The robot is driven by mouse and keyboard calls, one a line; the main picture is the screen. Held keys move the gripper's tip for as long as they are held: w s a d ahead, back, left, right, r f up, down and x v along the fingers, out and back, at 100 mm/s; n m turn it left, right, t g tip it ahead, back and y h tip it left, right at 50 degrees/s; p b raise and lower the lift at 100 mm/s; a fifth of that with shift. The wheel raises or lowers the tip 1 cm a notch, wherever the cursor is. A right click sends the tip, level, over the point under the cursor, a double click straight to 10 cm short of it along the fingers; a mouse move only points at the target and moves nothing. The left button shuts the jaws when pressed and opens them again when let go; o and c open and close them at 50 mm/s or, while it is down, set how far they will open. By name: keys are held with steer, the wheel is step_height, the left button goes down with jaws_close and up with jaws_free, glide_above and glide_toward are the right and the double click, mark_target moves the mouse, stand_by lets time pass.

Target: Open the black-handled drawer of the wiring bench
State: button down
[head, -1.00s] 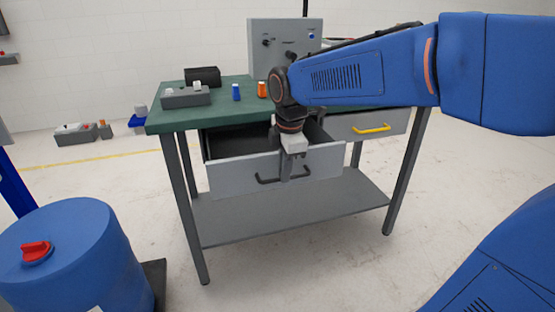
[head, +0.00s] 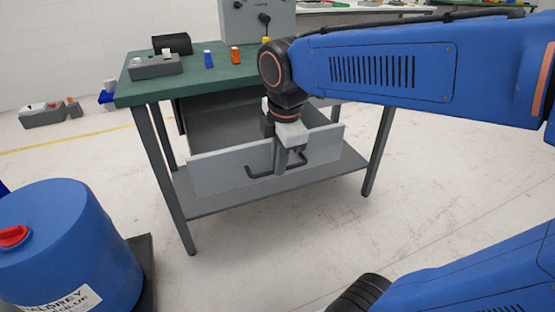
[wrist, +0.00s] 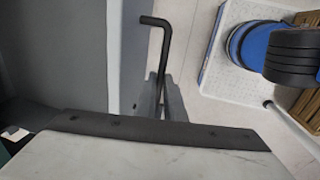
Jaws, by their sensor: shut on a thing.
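The wiring bench has a green top (head: 225,84) and a grey drawer (head: 222,173) standing well out below it. The drawer's inside shows as an open grey space and looks empty where I can see it. Its black handle (head: 259,173) is a bent bar across the front. My gripper (head: 282,164) points down and is shut on the middle of this handle. In the wrist view, the handle (wrist: 163,40) runs up from between the fingers of my gripper (wrist: 160,105), and its far end is bent. The pinched part of the handle is hidden.
A blue drum (head: 75,235) with a red cap stands at the left front. A grey lower shelf (head: 215,203) lies under the drawer. Small blue (head: 208,58) and orange (head: 235,55) items stand on the bench top. The floor in front of the bench is clear.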

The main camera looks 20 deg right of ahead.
steer(key=c, duration=1.8)
jaws_free()
steer(key=shift+c, duration=0.2)
steer(key=shift+r, duration=0.1)
steer(key=s+r, duration=0.3)
steer(key=r, duration=1.4)
steer(key=shift+s+f, duration=0.1)
steer(key=s+d+f+m+t, duration=0.1)
steer(key=s+d+f+m, duration=0.1)
steer(key=f+m, duration=0.4)
steer(key=s+d+f+m, duration=0.2)
steer(key=f+m, duration=0.4)
steer(key=f, duration=0.3)
steer(key=s+d+f+m+t, duration=0.1)
steer(key=s+d+f+m, duration=0.2)
steer(key=f+m, duration=0.3)
steer(key=shift+d+f+t, duration=0.3)
steer(key=shift+f, duration=0.4)
